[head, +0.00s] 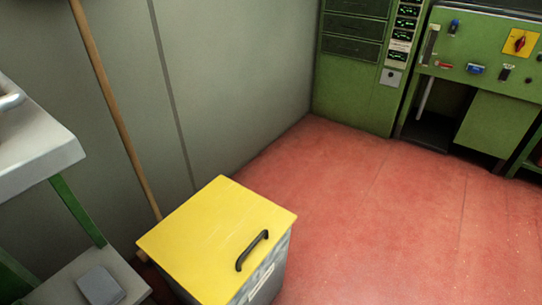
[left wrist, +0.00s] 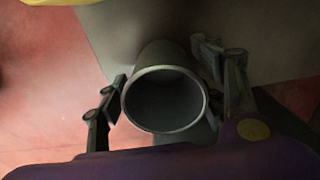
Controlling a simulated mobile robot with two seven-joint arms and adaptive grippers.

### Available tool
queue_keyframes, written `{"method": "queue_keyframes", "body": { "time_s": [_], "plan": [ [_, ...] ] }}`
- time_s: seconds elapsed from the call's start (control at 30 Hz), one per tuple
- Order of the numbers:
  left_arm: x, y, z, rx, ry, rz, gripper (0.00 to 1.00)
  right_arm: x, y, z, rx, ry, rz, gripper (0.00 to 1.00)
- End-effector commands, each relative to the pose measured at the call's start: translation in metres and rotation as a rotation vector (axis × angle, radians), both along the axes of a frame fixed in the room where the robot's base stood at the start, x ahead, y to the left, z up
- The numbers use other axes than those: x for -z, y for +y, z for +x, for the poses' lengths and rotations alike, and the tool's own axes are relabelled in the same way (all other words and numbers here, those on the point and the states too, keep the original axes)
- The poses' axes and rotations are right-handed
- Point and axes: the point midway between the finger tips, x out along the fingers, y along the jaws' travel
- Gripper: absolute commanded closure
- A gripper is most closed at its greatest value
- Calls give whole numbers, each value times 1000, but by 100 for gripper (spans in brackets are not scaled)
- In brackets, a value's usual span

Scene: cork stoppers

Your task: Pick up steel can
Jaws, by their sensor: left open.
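The steel can (left wrist: 162,53) is a plain grey, hollow cylinder in the left wrist view, with its open round mouth facing the camera. My left gripper (left wrist: 168,92) is open, with one finger on each side of the can. The left finger is close beside the rim, and the right finger is by the can's upper right side. I cannot tell whether either finger touches it. The can's far end is hidden behind its own body. The head view shows neither the can nor a gripper.
In the head view a bin with a yellow lid (head: 205,235) and black handle stands by the grey wall. A broom handle (head: 112,105) leans behind it. A grey bench (head: 45,150) is at left, green machine cabinets (head: 355,85) at the back. The red floor (head: 370,220) is clear.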

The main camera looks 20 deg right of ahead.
Motion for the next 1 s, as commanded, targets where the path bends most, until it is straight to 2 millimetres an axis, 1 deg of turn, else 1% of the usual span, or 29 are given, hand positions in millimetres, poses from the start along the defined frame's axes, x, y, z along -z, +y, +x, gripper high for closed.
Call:
{"method": "queue_keyframes", "body": {
  "time_s": [0.03, 0.1, 0.3, 0.33, 0.6, 0.67, 0.9, 1.0],
  "plan": [
    [13, 1, -1, 0, 3, 1, 38, 7, 0, 4, -12, -2, 0, 60],
    [18, 0, -1, 0, 1, 0, 38, 8, 0, 8, -20, -5, 0, 60],
    [16, 0, 0, 0, -1, 0, 38, 5, 0, 11, -24, -9, -1, 60],
    [16, 0, 0, 0, -1, 0, 39, 5, 0, 10, -23, -9, -1, 60],
    [16, 0, 0, 0, -1, 0, 74, 6, 0, 8, -20, -5, 0, 60],
    [16, 0, 0, 0, -1, -1, 81, 7, 0, 8, -19, -6, 0, 60],
    [15, 0, 0, 0, -1, -1, 82, 6, 0, 9, -18, -7, 0, 60],
    [11, 0, 0, 0, -1, 0, 82, 4, 0, 9, -18, -8, 0, 60]
  ]
}}
